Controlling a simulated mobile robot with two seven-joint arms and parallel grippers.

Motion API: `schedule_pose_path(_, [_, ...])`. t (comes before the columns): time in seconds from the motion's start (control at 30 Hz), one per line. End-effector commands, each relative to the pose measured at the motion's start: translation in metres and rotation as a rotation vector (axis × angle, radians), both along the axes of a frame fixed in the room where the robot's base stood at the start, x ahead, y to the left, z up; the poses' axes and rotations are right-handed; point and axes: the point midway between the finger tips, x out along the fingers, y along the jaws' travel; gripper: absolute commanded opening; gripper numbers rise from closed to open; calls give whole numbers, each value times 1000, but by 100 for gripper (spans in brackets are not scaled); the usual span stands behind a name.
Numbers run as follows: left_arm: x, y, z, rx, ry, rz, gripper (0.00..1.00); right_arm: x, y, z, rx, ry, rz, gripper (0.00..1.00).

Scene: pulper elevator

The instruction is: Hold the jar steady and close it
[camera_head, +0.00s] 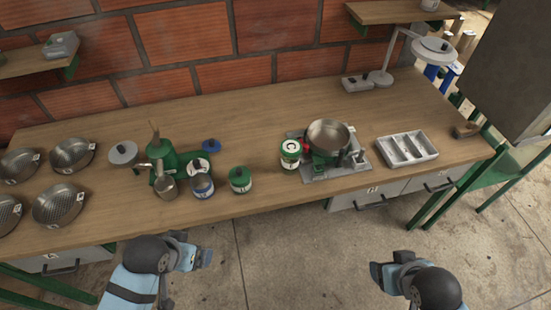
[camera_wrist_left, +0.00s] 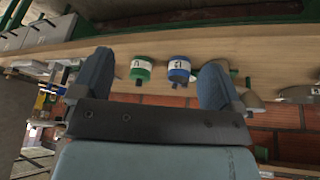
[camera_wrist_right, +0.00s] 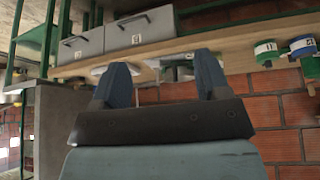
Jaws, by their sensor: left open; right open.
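A jar with a blue band (camera_head: 202,186) stands upright near the table's front edge, its top seeming open. A flat blue disc (camera_head: 211,146), perhaps its lid, is behind it. A green jar with a green top (camera_head: 240,180) stands just to its right. Both show in the left wrist view, the blue jar (camera_wrist_left: 179,69) and the green jar (camera_wrist_left: 140,69). A white-and-green jar (camera_head: 290,153) stands farther right. My left gripper (camera_head: 200,252) is open and empty in front of the table, below the blue jar. My right gripper (camera_head: 385,268) is open and empty, farther right.
A green grinder-like machine (camera_head: 178,163) and a metal cup (camera_head: 166,187) stand left of the blue jar. Metal bowls (camera_head: 57,203) are at the far left. A pan (camera_head: 328,134) on a stand and a grey divided tray (camera_head: 407,148) are at right. The table's back middle is clear.

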Motion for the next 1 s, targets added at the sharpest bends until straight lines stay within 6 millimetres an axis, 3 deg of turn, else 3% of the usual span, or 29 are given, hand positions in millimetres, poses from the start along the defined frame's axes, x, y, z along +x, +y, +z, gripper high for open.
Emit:
schedule_pose_path(0.17, [53,-34,-13,-57,136,59,93,34,17,1,-1,-23,-39,69])
schedule_pose_path(0.53, [178,-124,-30,-127,283,147,93,121,75,-20,42,-226,-41,69])
schedule_pose_path(0.77, [251,-173,-18,-111,345,211,93,171,116,-28,80,-365,-2,69])
schedule_pose_path(1.0, [319,-209,13,-54,385,307,93,215,157,-34,123,-497,67,69])
